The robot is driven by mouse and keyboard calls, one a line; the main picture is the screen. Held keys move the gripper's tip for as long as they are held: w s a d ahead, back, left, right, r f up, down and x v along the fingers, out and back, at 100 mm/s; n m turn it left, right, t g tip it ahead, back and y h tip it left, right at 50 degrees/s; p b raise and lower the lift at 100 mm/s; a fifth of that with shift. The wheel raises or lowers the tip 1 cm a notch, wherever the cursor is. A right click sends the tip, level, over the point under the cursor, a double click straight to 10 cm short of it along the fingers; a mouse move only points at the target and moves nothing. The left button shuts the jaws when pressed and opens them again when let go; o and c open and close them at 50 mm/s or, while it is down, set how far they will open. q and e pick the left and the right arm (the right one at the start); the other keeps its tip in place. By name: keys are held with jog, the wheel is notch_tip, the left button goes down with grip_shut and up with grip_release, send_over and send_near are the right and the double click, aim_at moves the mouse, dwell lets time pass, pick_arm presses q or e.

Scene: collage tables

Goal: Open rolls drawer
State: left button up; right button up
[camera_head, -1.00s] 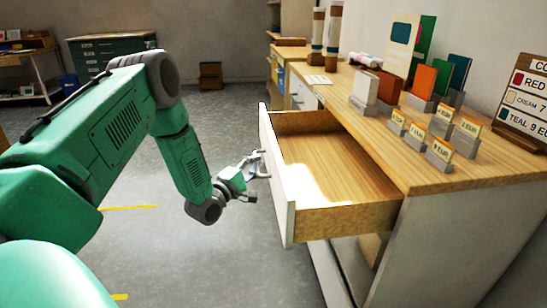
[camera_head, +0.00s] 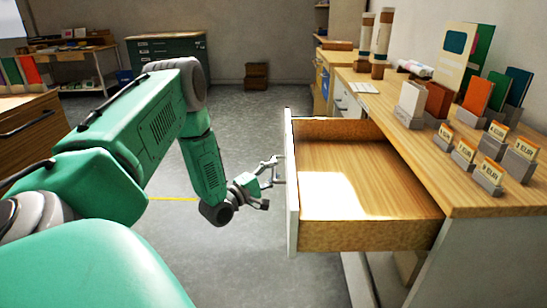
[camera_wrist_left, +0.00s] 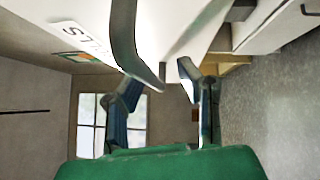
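The drawer (camera_head: 370,236) is pulled well out of the wooden-topped counter. Its inside is bare wood, with a bright patch of light and nothing in it. Its white front (camera_head: 291,185) faces my left gripper (camera_head: 274,172), which is at the outer side of that front with its fingers spread. In the left wrist view my left gripper (camera_wrist_left: 168,80) has its fingertips apart, close to a dark curved handle (camera_wrist_left: 124,40) on the white front. A partly seen label (camera_wrist_left: 82,38) is on that front. I cannot tell whether a finger touches the handle. My right gripper is not in view.
The counter top (camera_head: 455,190) carries price cards, coloured sample cards and upright rolls (camera_head: 382,45). A wooden cabinet (camera_head: 30,130) stands at the left and a green drawer cabinet (camera_head: 168,55) at the back. The floor (camera_head: 250,110) between them is clear.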

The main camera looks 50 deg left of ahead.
pick_arm(q)
jog(key=shift+a+r, duration=0.15)
jog(key=shift+r, duration=0.05)
jog(key=s+d+f, duration=0.1)
jog(key=s, duration=1)
jog(key=shift+s+f, duration=0.35)
